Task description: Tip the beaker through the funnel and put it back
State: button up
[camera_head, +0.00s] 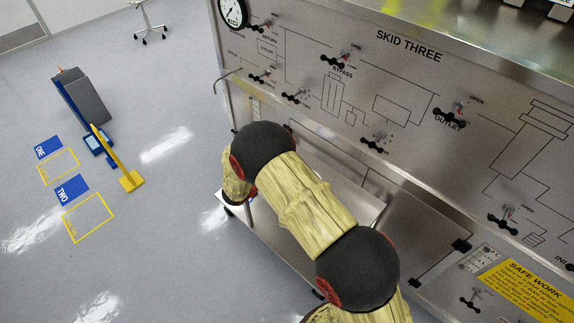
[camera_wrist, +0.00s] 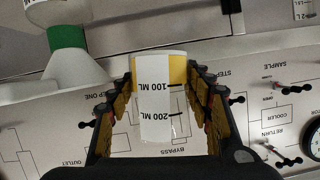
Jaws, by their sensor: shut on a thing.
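The beaker (camera_wrist: 160,118) is in the middle of the wrist view. It is clear, with a white strip marked 100 ML and 200 ML that reads upside down, and yellow liquid shows at the picture's upper end of it. My gripper (camera_wrist: 160,80) is shut on the beaker, with a dark and yellow finger on each side. At the upper left of the wrist view is a white cone, apparently the funnel (camera_wrist: 72,72), by a green collar (camera_wrist: 67,36) on a white container (camera_wrist: 58,10). It stands apart from the beaker. My arm hides gripper, beaker and funnel in the head view.
A steel skid panel (camera_head: 400,75) with several valve handles and a gauge (camera_head: 232,12) stands close behind. A metal trolley top (camera_head: 275,225) lies under my arm. A grey box with a yellow-and-blue stand (camera_head: 100,130) is on the left floor, which is mostly clear.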

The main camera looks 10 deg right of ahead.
jog(key=shift+s+d+r+m, duration=0.15)
jog(key=shift+r+m, duration=0.25)
jog(key=shift+r, duration=0.55)
jog(key=shift+s+d+r+m+t+b, duration=0.1)
jog(key=shift+s+r+m+t+b, duration=0.1)
jog(key=shift+r+m, duration=0.15)
jog(key=shift+s+d+r+m+t+b, duration=0.15)
jog(key=shift+r+m+t, duration=0.1)
jog(key=shift+r, duration=0.15)
jog(key=shift+y, duration=0.3)
jog(key=shift+s+d+r+m+t+b, duration=0.2)
jog(key=shift+s+r+m+t+b, duration=0.2)
jog(key=shift+m+b, duration=0.3)
jog(key=shift+s+d+r+m+t+b, duration=0.3)
jog(key=shift+s+r+m+t+b, duration=0.15)
jog(key=shift+b, duration=0.75)
jog(key=shift+f+m+t+y+b, duration=0.5)
jog(key=shift+m+b, duration=0.85)
jog(key=shift+b, duration=2.35)
